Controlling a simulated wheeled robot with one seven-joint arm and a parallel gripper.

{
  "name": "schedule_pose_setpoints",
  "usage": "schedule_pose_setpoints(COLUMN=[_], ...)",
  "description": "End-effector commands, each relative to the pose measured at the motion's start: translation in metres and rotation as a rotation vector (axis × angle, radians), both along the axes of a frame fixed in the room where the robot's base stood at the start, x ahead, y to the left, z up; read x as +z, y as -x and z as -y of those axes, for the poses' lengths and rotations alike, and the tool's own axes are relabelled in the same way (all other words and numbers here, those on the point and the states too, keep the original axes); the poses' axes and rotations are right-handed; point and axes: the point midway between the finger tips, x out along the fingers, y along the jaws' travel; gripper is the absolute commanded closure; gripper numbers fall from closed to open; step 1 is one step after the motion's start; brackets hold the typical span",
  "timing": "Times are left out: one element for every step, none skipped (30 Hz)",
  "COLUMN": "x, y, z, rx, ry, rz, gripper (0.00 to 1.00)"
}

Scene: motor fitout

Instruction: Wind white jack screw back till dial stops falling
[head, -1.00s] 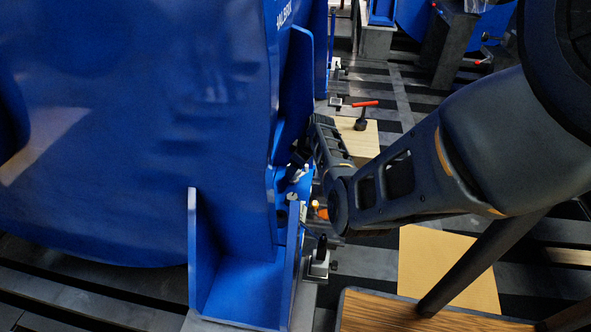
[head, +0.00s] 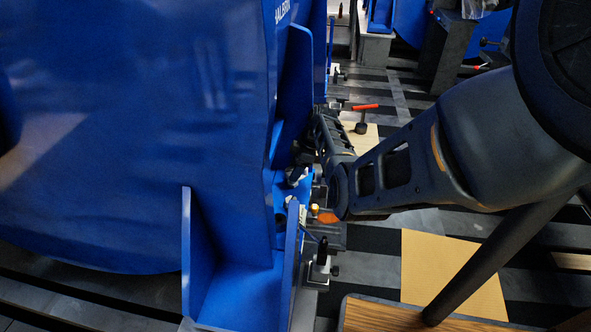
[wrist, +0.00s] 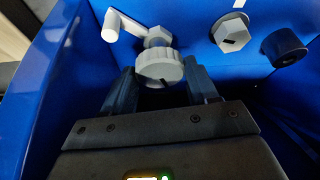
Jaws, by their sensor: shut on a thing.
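The white jack screw has a ribbed knob (wrist: 159,67) with a dark mark on its face, in the wrist view. My gripper (wrist: 160,82) is shut on this knob, one finger on each side of it. In the head view my gripper (head: 303,165) reaches in beside the blue motor foot (head: 240,290), and its fingers are largely hidden there. I cannot make out a dial face or its reading in either view.
A white bar (wrist: 122,24), a white hex bolt head (wrist: 230,32) and a dark blue round boss (wrist: 283,47) are close by. The large blue motor (head: 130,130) walls off the left. A tan mat (head: 450,270) lies on the floor.

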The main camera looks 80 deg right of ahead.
Motion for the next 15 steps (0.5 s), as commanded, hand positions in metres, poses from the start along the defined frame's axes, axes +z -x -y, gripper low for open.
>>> schedule_pose_setpoints(x=[0.0026, 0.0027, 0.0027, 0.0029, 0.0029, 0.0029, 0.0029, 0.0029, 0.003, 0.003, 0.003, 0.003, 0.0028, 0.0025, 0.0022], y=[-0.0008, -0.0008, -0.0008, -0.0009, -0.0009, -0.0009, -0.0009, -0.001, -0.001, -0.001, -0.001, -0.001, -0.0009, -0.0008, -0.0007], z=[0.0009, 0.0009, 0.0009, 0.0009, 0.0009, 0.0009, 0.0009, 0.0009, 0.001, 0.001, 0.001, 0.001, 0.0009, 0.0008, 0.0008], rx=[0.002, 0.003, 0.003, 0.003, 0.003, 0.002, 0.001, 0.001, 0.001, 0.001, 0.001, 0.001, 0.001, 0.001, 0.001], ry=[0.0, 0.001, 0.001, 0.001, 0.001, 0.0, 0.001, 0.001, 0.001, 0.001, 0.001, 0.001, 0.001, 0.001, 0.001], rz=[0.002, 0.002, 0.002, 0.002, 0.002, 0.002, 0.002, 0.002, 0.002, 0.002, 0.002, 0.002, 0.002, 0.002, 0.001], gripper=[0.72, 0.72, 0.72, 0.72, 0.72, 0.72, 0.72, 0.72, 0.72, 0.41, 0.38, 0.34, 0.31, 0.28, 0.24])
